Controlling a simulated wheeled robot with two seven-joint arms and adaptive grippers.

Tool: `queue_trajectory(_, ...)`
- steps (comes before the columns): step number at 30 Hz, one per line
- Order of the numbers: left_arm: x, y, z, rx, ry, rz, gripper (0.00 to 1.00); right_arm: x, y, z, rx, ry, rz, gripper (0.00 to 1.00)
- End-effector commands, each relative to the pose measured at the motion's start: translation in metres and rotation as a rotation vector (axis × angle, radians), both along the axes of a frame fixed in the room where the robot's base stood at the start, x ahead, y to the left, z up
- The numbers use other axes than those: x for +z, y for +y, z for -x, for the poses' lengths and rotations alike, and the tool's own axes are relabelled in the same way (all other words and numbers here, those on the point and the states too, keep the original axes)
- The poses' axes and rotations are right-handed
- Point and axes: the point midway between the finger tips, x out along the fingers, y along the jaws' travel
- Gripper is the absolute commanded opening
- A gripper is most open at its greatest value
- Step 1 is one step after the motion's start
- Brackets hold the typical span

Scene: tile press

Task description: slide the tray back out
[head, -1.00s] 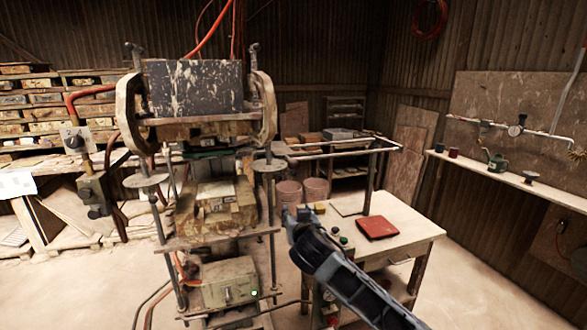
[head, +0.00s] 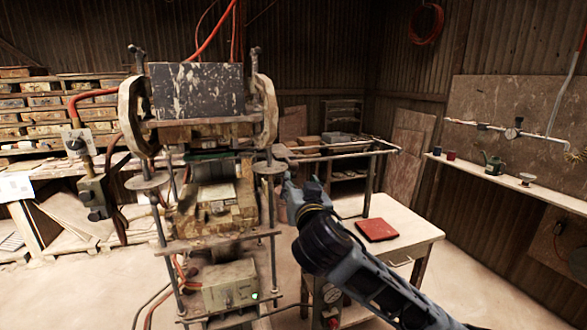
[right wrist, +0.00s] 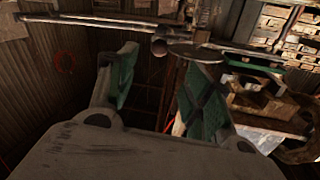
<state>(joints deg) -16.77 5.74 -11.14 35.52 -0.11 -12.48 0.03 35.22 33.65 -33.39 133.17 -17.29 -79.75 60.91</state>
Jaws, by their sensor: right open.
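The tray shows as a green edge (head: 208,156) inside the press, below the upper block; most of it is hidden by the press frame. A green strip, probably the same edge, shows in the right wrist view (right wrist: 256,63). My right gripper (head: 291,187) is just right of the press's front right post, below the side rails. In the right wrist view its fingers (right wrist: 158,60) are apart with nothing between them. A rail end and the post's round collar lie beyond the fingertips. My left gripper is not in view.
Side rails (head: 340,147) run right from the press (head: 195,92) above a pale table (head: 405,236). A red tile (head: 377,230) lies on the table. A wall shelf (head: 510,181) at right holds mugs and a small can. The floor front right is open.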

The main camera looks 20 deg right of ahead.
Motion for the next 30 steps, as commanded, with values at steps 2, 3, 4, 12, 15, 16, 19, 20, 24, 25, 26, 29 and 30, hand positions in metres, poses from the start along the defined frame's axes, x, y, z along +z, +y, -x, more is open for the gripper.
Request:
queue_trajectory(2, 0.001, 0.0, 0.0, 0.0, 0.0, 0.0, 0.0, 0.0, -0.001, -0.003, -0.001, 0.0, 0.001, 0.51)
queue_trajectory(3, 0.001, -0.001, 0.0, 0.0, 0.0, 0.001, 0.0, 0.001, -0.001, -0.005, -0.001, 0.0, 0.001, 0.51)
queue_trajectory(4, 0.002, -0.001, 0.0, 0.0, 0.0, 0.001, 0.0, 0.001, -0.001, -0.007, -0.001, -0.001, 0.001, 0.51)
queue_trajectory(12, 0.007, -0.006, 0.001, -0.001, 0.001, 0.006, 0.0, 0.002, -0.006, -0.032, -0.002, 0.0, 0.001, 0.51)
queue_trajectory(15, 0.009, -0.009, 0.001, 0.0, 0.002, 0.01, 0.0, 0.002, -0.007, -0.042, -0.001, 0.0, 0.002, 0.51)
queue_trajectory(16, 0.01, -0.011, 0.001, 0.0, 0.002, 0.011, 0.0, 0.001, -0.008, -0.046, -0.001, 0.0, 0.002, 0.51)
queue_trajectory(19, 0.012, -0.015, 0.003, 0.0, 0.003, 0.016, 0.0, 0.001, -0.01, -0.056, -0.002, 0.001, 0.001, 0.51)
queue_trajectory(20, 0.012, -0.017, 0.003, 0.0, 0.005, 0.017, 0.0, 0.002, -0.01, -0.059, -0.001, -0.001, 0.001, 0.51)
queue_trajectory(24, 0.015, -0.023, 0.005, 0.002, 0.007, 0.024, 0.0, 0.001, -0.013, -0.073, -0.002, 0.001, 0.002, 0.51)
queue_trajectory(25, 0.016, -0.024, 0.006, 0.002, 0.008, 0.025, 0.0, 0.001, -0.013, -0.076, -0.001, 0.001, 0.002, 0.51)
queue_trajectory(26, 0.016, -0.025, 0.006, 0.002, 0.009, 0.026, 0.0, 0.001, -0.014, -0.079, -0.001, -0.001, 0.001, 0.51)
queue_trajectory(29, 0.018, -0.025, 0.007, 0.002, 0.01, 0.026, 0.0, 0.001, -0.015, -0.088, -0.002, 0.001, 0.002, 0.51)
queue_trajectory(30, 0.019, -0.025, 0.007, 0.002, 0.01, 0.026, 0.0, 0.001, -0.016, -0.092, -0.001, 0.0, 0.002, 0.51)
